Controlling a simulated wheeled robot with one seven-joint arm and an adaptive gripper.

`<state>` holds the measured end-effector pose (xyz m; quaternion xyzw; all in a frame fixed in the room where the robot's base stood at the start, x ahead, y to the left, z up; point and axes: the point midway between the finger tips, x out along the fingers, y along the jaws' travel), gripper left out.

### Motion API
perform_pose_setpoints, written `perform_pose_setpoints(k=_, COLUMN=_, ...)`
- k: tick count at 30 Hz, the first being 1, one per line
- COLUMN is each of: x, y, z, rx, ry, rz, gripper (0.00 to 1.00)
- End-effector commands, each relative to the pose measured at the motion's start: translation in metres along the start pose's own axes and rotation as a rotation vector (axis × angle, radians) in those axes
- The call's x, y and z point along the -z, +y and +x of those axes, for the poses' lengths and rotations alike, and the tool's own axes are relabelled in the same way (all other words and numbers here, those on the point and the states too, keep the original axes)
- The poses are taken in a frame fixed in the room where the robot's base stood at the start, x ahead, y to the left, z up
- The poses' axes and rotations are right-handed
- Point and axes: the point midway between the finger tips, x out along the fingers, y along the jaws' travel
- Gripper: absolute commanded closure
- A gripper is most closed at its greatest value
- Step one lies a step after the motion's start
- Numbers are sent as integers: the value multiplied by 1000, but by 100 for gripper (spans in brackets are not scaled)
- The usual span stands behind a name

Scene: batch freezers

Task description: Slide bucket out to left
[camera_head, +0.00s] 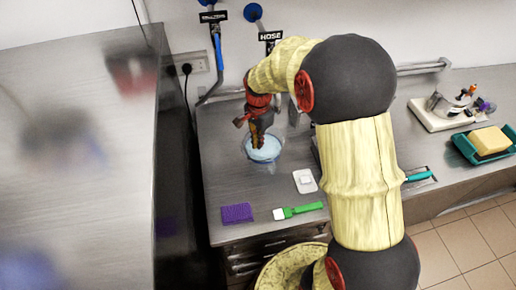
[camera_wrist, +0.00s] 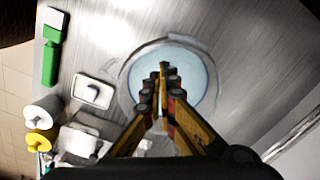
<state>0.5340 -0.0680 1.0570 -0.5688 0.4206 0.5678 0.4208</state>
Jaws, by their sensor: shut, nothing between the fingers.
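The bucket (camera_head: 269,152) stands on the steel counter in the head view, round with a pale blue inside. In the wrist view the bucket (camera_wrist: 203,78) is seen from above as a pale blue disc with a light rim. My gripper (camera_head: 257,143) points down over the bucket's opening, and its fingers hide part of it. In the wrist view my gripper (camera_wrist: 164,72) is shut and empty, with its tips over the bucket's inside. I cannot tell whether the tips reach below the rim.
A purple sponge (camera_head: 237,213), a green-handled brush (camera_head: 298,210) and a white tray (camera_head: 305,181) lie towards the counter's front edge. A tall steel cabinet (camera_head: 75,150) stands left of the counter. A wall outlet (camera_head: 191,64) is behind. The counter just left of the bucket is clear.

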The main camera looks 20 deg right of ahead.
Motion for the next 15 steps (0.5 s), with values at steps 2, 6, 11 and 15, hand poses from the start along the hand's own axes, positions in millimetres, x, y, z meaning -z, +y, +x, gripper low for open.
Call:
perform_pose_setpoints(k=2, x=0, y=1, z=14, rx=-4, ry=-2, rz=-1, gripper=100)
perform_pose_setpoints(k=6, x=-1, y=1, z=40, rx=-4, ry=-2, rz=-2, gripper=100)
perform_pose_setpoints(k=11, x=-1, y=1, z=66, rx=-4, ry=-2, rz=-2, gripper=100)
perform_pose_setpoints(k=15, x=0, y=1, z=80, rx=-2, ry=-1, rz=-3, gripper=100)
